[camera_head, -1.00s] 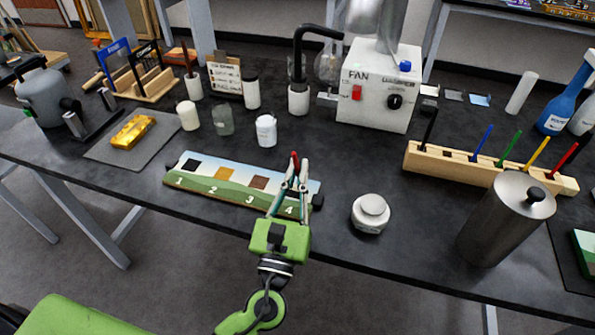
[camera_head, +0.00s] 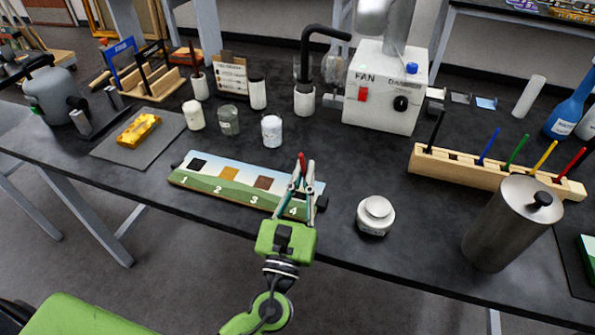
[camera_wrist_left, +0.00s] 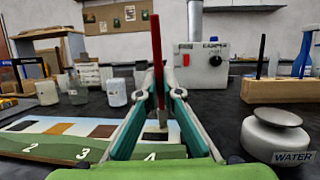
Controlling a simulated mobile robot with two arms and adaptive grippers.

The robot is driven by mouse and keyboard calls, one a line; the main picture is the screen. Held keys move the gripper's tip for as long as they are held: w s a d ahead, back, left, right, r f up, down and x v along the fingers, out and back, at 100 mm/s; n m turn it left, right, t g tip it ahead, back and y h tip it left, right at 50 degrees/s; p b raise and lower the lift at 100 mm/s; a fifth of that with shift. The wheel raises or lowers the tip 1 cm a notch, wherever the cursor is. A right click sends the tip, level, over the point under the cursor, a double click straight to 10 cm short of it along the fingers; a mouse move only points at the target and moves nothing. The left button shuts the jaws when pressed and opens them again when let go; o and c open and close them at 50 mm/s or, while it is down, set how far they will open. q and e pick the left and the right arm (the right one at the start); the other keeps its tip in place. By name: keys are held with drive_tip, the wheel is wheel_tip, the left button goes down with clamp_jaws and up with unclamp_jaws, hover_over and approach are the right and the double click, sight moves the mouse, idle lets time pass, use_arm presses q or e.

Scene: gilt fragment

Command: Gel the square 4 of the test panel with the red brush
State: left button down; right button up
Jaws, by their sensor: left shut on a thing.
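My left gripper (camera_head: 306,170) is shut on the red brush (camera_head: 302,160), which stands nearly upright. Its red handle (camera_wrist_left: 156,50) rises above the fingertips in the left wrist view. The test panel (camera_head: 231,199) lies near the table's front edge, with numbers 1 to 4 and dark, gold and brown squares. The gripper is over the panel's right end, by the number 4 (camera_head: 293,212). The fingers largely hide square 4, and I cannot tell whether the bristles touch it. My right gripper is not in view.
A white lidded jar (camera_head: 375,214), labelled WATER in the wrist view, stands right of the panel. A metal canister (camera_head: 508,228) and wooden brush rack (camera_head: 470,171) are farther right. Small jars (camera_head: 271,131) and the fan box (camera_head: 386,92) stand behind.

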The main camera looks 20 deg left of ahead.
use_arm(q)
drive_tip(key=shift+a, duration=1.25)
drive_tip(key=shift+d, duration=1.3)
drive_tip(key=shift+a, duration=1.3)
drive_tip(key=shift+r+p, duration=1.8)
drive_tip(key=shift+r, duration=0.2)
